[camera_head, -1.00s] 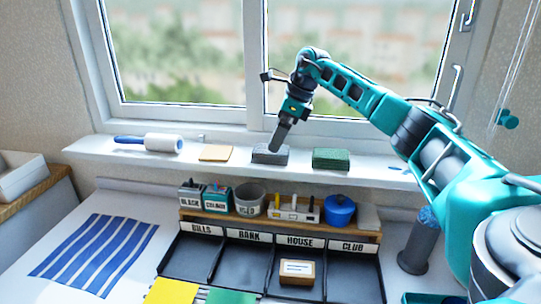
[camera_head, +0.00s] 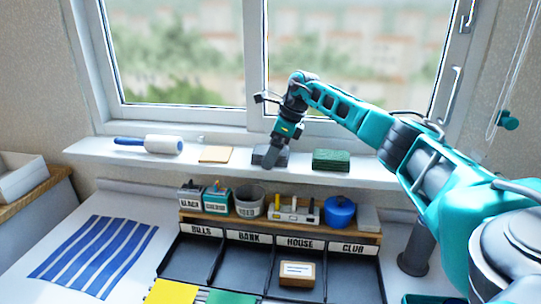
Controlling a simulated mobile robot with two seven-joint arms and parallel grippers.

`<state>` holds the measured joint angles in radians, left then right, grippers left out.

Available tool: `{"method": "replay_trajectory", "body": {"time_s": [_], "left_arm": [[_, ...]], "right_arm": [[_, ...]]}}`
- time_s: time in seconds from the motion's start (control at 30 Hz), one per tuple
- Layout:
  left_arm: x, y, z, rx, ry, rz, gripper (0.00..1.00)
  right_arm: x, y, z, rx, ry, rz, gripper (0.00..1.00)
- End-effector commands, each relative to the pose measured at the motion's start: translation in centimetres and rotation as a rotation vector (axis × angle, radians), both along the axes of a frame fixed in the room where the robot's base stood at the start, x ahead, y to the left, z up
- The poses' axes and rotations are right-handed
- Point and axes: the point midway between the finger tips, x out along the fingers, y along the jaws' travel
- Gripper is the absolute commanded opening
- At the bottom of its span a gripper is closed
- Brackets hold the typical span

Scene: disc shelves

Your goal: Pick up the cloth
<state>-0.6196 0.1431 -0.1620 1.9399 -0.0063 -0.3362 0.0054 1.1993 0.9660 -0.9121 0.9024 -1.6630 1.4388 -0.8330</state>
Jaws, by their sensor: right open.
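A blue-and-white striped cloth (camera_head: 97,254) lies flat on the left part of the white desk. My right gripper (camera_head: 268,163) hangs over the window sill, in front of a dark grey block (camera_head: 257,156) and partly hiding it. The gripper is open and I see nothing held in it; whether it touches the block I cannot tell. It is well to the right of and above the cloth in the picture. My left gripper is not in view.
The sill (camera_head: 95,150) also bears a lint roller (camera_head: 162,144), a tan pad (camera_head: 216,154) and a green block (camera_head: 331,160). Below stands a black labelled tray (camera_head: 345,270) under a wooden shelf with pots. A yellow sheet (camera_head: 172,292) and a green sheet (camera_head: 230,298) lie in front.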

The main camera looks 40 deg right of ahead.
Motion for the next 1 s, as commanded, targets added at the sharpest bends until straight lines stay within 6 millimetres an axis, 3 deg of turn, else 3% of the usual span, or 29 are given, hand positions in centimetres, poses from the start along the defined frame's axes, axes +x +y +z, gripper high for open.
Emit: {"method": "replay_trajectory", "body": {"time_s": [0.07,0.6,1.0], "left_arm": [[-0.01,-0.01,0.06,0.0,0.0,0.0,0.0],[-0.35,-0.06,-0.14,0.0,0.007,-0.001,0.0],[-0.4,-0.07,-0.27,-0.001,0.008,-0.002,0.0]], "right_arm": [[-0.01,-0.01,-0.07,0.0,0.0,0.0,0.96],[-0.02,0.0,-0.09,0.0,0.001,0.0,0.44],[0.01,0.0,0.64,0.0,0.0,0.0,0.43]]}}
